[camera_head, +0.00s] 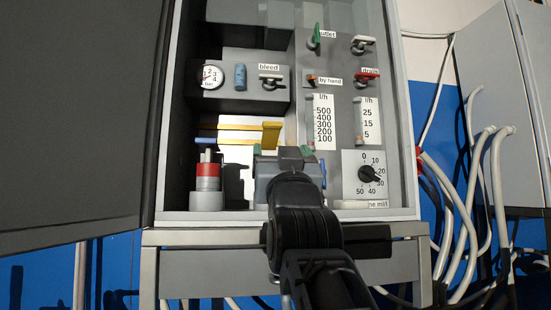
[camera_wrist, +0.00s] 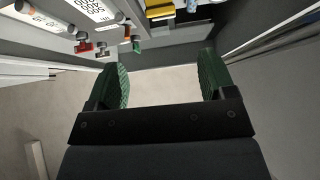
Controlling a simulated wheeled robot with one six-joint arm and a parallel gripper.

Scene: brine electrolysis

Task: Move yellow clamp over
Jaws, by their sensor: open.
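The yellow clamp (camera_head: 271,136) sits inside the open cabinet, with two yellow arms running left from a broader right end. Part of it also shows at the top edge of the wrist view (camera_wrist: 160,12). My gripper (camera_head: 282,153) is in front of the cabinet, just below and slightly right of the clamp's right end in the head view. In the wrist view, my gripper (camera_wrist: 163,76) has its two green fingertips wide apart, with nothing between them. The clamp is apart from the fingertips there. My arm hides part of the cabinet's lower middle.
A dial panel (camera_head: 353,186) and flow scales (camera_head: 322,122) are on the right. Valves (camera_head: 270,79) and a gauge (camera_head: 211,76) are above. The open door (camera_head: 75,120) bounds the left, and hoses (camera_head: 485,190) hang at right.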

